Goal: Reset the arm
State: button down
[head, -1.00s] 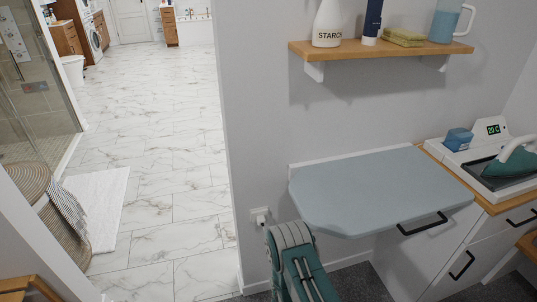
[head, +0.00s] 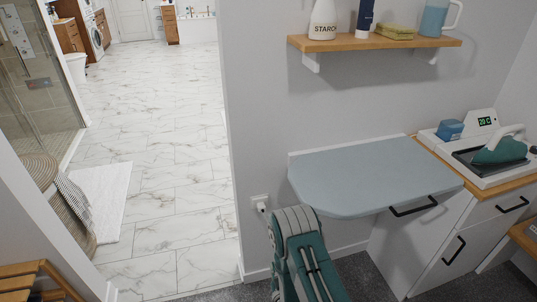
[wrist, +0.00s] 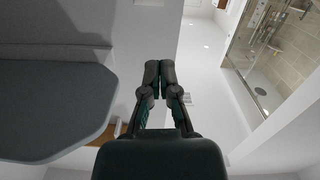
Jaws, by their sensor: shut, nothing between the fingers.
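My gripper (wrist: 160,75) shows in the wrist view with its two dark fingertips together and nothing between them. In that view the underside or edge of the blue-grey fold-down board (wrist: 50,110) lies to its left, apart from the fingers. In the head view my teal and grey arm rises at the bottom centre, in front of the board (head: 375,175). My gripper itself does not show in the head view.
A wooden shelf (head: 375,44) with a starch bottle (head: 322,20) is above the board. A steam iron (head: 500,150) sits on its station at right. A wall socket (head: 259,202) is beside my arm.

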jog(key=w+d+r+m+g+h, duration=0.1)
jog(key=w+r, duration=0.3)
jog(key=r, duration=0.3)
jog(key=w+d+r+g+h, duration=0.1)
jog(key=w+r, duration=0.3)
jog(key=r, duration=0.2)
jog(key=s+d+r+m+g, duration=0.1)
jog(key=s+d+r+g, duration=0.1)
jog(key=r, duration=0.5)
jog(key=s+d+r+g, duration=0.1)
jog(key=d+r, duration=0.1)
jog(key=r, duration=0.6)
jog(key=s+d+r+m+g+h, duration=0.1)
jog(key=s+d+r+g+h, duration=0.3)
jog(key=s+r, duration=0.7)
jog(key=s+d+r+m+g+y, duration=0.1)
jog(key=s+d+r+g, duration=0.1)
jog(key=s, duration=1.6)
jog(key=shift+s+d+r+y, duration=0.3)
jog(key=shift+s+d+r, duration=0.15)
jog(key=shift+d, duration=0.25)
